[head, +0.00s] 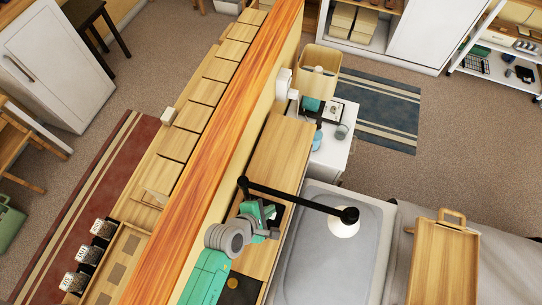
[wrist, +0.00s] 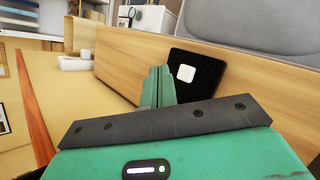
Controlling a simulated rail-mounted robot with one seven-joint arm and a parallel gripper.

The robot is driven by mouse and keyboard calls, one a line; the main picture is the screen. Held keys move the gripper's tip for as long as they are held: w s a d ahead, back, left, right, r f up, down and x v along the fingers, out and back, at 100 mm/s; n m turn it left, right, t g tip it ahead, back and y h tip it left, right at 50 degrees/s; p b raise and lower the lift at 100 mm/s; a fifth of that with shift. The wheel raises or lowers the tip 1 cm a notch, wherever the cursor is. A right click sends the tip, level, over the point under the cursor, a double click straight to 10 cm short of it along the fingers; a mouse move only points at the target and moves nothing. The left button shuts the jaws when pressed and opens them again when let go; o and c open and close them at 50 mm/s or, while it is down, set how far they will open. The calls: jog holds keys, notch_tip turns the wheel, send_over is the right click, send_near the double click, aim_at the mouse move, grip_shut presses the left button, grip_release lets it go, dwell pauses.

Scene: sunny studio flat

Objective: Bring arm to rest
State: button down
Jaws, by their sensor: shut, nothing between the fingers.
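My gripper (head: 268,218) is teal and grey and hovers over the long wooden shelf (head: 278,150) in the lower middle of the head view. In the wrist view my gripper's teal fingers (wrist: 157,82) are together, with nothing held. They point toward a wooden side panel (wrist: 125,62). A black plate with a white square (wrist: 186,73) is just right of the fingertips in the wrist view. Part of the shelf under my arm is hidden in the head view.
A black lamp arm with a white shade (head: 343,228) reaches right from beside my gripper, over a grey padded surface (head: 325,262). An orange wooden ledge (head: 228,100) runs along the left. A wooden tray (head: 445,260) lies at right. A white side cabinet (head: 333,155) stands beyond the shelf.

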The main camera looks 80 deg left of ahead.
jog(key=shift+r, duration=0.85)
